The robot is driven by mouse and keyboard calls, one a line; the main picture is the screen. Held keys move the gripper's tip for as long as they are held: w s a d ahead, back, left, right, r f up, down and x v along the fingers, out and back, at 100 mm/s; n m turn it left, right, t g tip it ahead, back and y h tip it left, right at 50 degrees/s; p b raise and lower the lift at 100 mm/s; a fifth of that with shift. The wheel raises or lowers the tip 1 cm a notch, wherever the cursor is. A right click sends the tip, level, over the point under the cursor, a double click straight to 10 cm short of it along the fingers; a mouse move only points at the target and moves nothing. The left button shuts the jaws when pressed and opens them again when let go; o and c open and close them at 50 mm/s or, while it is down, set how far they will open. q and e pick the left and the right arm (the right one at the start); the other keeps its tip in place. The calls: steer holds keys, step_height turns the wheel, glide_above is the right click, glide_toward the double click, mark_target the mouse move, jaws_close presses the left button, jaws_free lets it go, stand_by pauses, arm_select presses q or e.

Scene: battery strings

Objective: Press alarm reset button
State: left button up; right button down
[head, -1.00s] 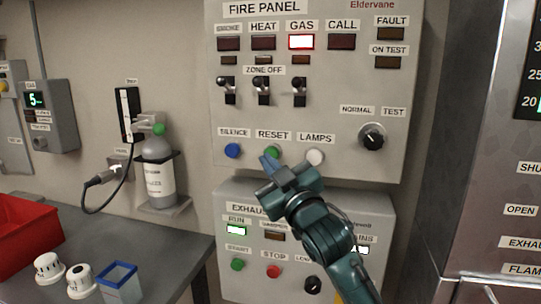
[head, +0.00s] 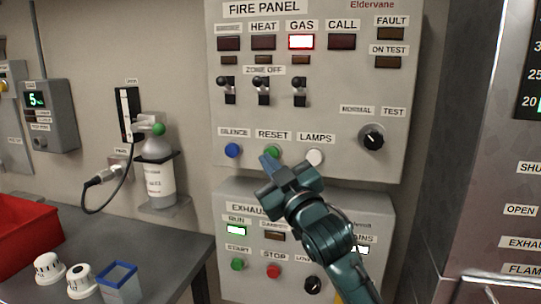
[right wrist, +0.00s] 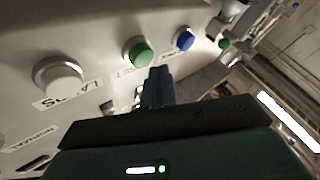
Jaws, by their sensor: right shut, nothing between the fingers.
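The fire panel (head: 322,90) is on the wall, with a green button (head: 272,152) under the label RESET. A blue button (head: 232,150) under SILENCE is to its left and a white button (head: 315,157) under LAMPS to its right. The GAS lamp (head: 301,42) is lit red. My right gripper (head: 267,164) is shut and empty, its fingertips just below and left of the green button. In the right wrist view the shut fingers (right wrist: 158,80) point toward the green button (right wrist: 138,52); I cannot tell whether they touch it. My left gripper is not in view.
The exhaust panel (head: 222,268) is below, with green and red buttons, partly behind my right arm. A gas cylinder (head: 157,180) is on a wall bracket to the left. A bench (head: 180,255) holds a red bin (head: 22,232) and small containers. A metal cabinet (head: 480,180) is at right.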

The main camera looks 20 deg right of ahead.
steer(key=shift+w, duration=0.1)
stand_by(0.4)
steer(key=shift+w+d, duration=0.25)
steer(key=shift+w, duration=0.05)
steer(key=shift+w+d+p, duration=0.4)
steer(key=shift+w, duration=0.15)
stand_by(1.0)
stand_by(0.3)
steer(key=shift+s+a, duration=0.65)
steer(key=shift+s, duration=0.25)
steer(key=shift+p, duration=0.3)
